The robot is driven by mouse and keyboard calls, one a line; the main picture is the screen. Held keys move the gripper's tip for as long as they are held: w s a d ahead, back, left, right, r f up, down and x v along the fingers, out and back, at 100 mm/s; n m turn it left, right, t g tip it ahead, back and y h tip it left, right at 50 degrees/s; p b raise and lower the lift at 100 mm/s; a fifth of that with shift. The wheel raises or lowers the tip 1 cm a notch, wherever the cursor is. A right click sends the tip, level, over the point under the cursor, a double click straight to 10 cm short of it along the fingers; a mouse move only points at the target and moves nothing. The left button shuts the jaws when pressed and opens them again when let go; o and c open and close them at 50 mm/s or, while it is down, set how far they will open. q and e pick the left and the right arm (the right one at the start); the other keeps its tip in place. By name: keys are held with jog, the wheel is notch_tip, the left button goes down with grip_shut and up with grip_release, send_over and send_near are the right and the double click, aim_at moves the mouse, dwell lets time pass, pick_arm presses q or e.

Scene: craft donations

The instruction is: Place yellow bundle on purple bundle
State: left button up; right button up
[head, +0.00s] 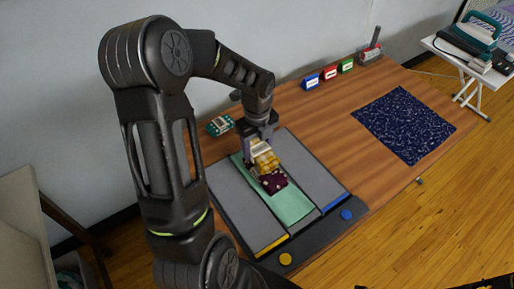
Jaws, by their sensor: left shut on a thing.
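The yellow bundle (263,155), patterned with a pale band, is between the fingers of my left gripper (260,142), which is shut on it. The purple bundle (274,182) is dark with small light spots and lies on the green strip (292,206) of the grey board. The yellow bundle is directly above and behind the purple one in the picture and overlaps its far part. I cannot tell whether the two touch. My right gripper is not in view.
The grey board (233,209) has a yellow button (285,259) and a blue button (346,215). A teal bundle (219,125) lies behind it. Blue (310,81), red (330,73) and green (346,65) labels stand at the back. A navy speckled cloth (404,124) lies right.

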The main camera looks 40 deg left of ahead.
aim_at(257, 146)
pick_arm(q)
jog(key=shift+f, duration=0.5)
jog(key=shift+f, duration=0.1)
jog(key=o, duration=1.4)
notch_tip(257, 146, up, 12)
jog(key=shift+r+b, duration=0.1)
jog(key=shift+b, duration=0.2)
